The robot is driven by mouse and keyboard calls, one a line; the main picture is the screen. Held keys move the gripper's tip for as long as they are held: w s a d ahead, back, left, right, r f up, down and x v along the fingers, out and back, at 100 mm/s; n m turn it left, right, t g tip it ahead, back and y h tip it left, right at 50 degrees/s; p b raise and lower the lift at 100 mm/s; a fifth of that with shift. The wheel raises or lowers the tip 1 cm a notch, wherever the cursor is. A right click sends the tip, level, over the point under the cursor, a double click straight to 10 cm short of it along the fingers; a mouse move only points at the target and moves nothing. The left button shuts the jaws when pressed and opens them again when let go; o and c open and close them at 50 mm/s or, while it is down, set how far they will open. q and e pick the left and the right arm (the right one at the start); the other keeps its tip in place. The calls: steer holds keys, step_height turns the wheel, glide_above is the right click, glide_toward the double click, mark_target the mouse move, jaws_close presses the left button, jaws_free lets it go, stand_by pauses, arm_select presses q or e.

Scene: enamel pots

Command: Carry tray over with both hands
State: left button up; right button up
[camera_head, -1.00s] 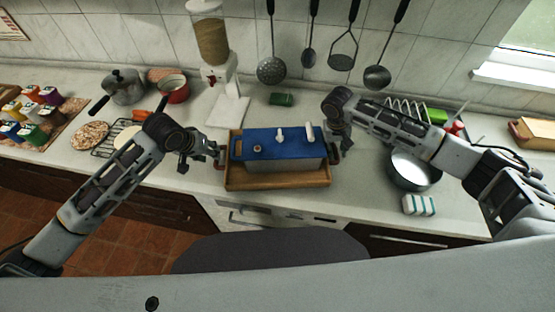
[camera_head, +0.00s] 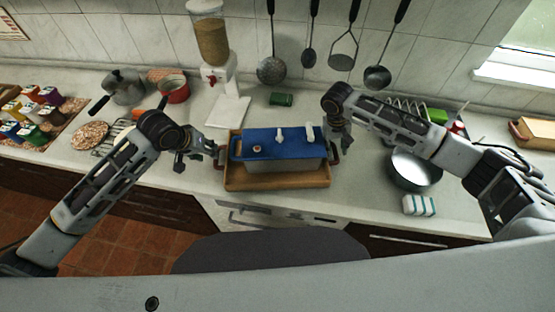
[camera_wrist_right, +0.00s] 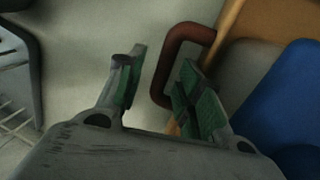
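A wooden tray (camera_head: 277,183) lies on the counter with a reddish-brown handle at each short end. It carries a grey box with a blue lid (camera_head: 272,143). My left gripper (camera_head: 193,155) is open just left of the tray's left handle (camera_head: 221,157). My right gripper (camera_head: 341,143) is above and beside the right handle (camera_head: 336,156). In the right wrist view its green-padded fingers (camera_wrist_right: 160,88) are spread apart, with the handle (camera_wrist_right: 174,55) beyond and partly behind one finger. I cannot tell whether they touch.
A grain dispenser (camera_head: 212,45) stands behind the tray. A green block (camera_head: 281,99) lies at the back.

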step_height(320, 180, up, 10)
steer(key=a, duration=0.2)
steer(key=shift+r, duration=0.15)
stand_by(0.9)
